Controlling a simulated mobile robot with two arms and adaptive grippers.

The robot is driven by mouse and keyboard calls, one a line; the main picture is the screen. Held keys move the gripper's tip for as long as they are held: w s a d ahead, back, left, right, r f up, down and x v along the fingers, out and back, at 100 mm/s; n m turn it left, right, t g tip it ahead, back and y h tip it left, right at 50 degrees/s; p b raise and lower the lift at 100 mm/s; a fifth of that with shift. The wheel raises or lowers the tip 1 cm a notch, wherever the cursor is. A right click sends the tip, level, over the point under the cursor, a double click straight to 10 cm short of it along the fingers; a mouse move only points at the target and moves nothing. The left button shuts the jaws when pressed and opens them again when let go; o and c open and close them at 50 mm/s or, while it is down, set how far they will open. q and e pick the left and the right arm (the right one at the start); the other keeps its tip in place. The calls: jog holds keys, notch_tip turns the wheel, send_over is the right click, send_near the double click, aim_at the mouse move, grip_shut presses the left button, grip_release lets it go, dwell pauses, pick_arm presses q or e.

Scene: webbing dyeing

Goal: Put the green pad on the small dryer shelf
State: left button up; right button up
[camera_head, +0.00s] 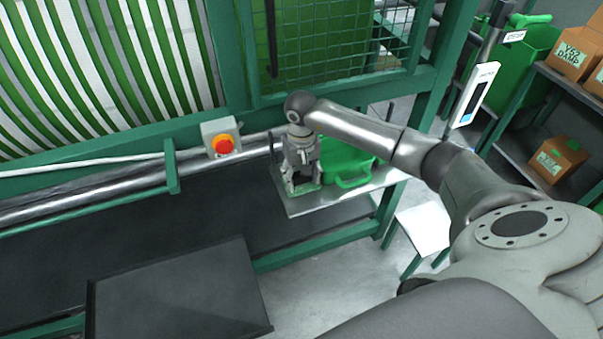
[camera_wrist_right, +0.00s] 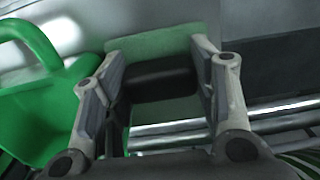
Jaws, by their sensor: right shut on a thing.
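My right gripper (camera_head: 303,186) points down over the small metal dryer shelf (camera_head: 318,203), near its left end. It is shut on the green pad (camera_head: 306,188), which is mostly hidden by the fingers in the head view. In the right wrist view the fingers of my right gripper (camera_wrist_right: 165,90) stand on either side of a black block on the flat green pad (camera_wrist_right: 160,42). The pad is at the shelf's surface or just above it; I cannot tell whether they touch. My left gripper is not in view.
A green can with a handle (camera_head: 346,163) stands on the shelf right beside the gripper, also in the right wrist view (camera_wrist_right: 38,95). A red button box (camera_head: 221,138) is on the frame to the left. A dark panel (camera_head: 180,300) lies in front; cartons (camera_head: 557,158) stand at right.

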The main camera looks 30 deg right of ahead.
jog(key=shift+f, duration=0.1)
jog(key=shift+f, duration=0.1)
jog(key=o, duration=0.7)
jog(key=shift+r, duration=0.35)
notch_tip(320, 180, up, 11)
jog(key=b, duration=0.3)
jog(key=shift+f+b, duration=0.15)
jog(key=shift+b, duration=0.2)
jog(key=shift+r, duration=0.55)
